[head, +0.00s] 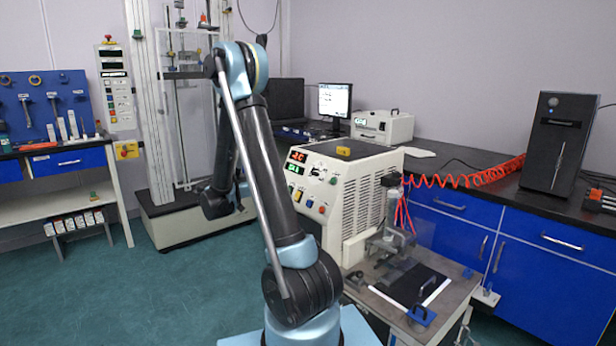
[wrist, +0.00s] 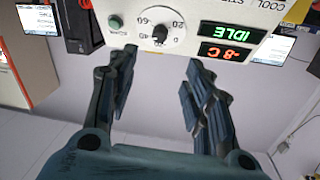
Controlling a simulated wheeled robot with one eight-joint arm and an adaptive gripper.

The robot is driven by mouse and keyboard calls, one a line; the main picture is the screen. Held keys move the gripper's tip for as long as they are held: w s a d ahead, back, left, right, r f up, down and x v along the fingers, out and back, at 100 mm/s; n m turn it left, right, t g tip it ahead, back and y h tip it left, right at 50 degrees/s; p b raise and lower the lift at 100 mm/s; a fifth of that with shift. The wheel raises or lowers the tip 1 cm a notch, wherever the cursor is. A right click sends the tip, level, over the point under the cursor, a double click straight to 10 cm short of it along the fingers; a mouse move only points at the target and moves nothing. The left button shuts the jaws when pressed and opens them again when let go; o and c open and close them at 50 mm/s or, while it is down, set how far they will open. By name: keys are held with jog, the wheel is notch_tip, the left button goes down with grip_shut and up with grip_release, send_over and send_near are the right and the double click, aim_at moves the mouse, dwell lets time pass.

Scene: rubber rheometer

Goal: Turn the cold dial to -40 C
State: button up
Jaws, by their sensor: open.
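The cold dial (wrist: 160,33) is a black knob on a white numbered disc, at the top of the wrist view, where the panel appears upside down. Which number its pointer marks is too small to tell. Beside it, a green display (wrist: 227,31) reads IDLE and a red display (wrist: 224,52) reads about -8 C. My gripper (wrist: 161,68) is open and empty, its two fingers apart, with the dial beyond the gap between them and no contact visible. In the head view the white cooling unit (head: 335,185) stands right of my arm; my gripper is not clearly visible there.
A green button (wrist: 116,22) is close to the dial. Blue cabinets (head: 545,250) line the right. The floor at left (head: 110,300) is free.

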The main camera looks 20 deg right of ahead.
aim_at(312, 172)
jog(key=x, duration=1.7)
jog(key=shift+d, duration=0.1)
jog(key=shift+c, duration=0.2)
jog(key=shift+w, duration=0.1)
jog(key=c, duration=1)
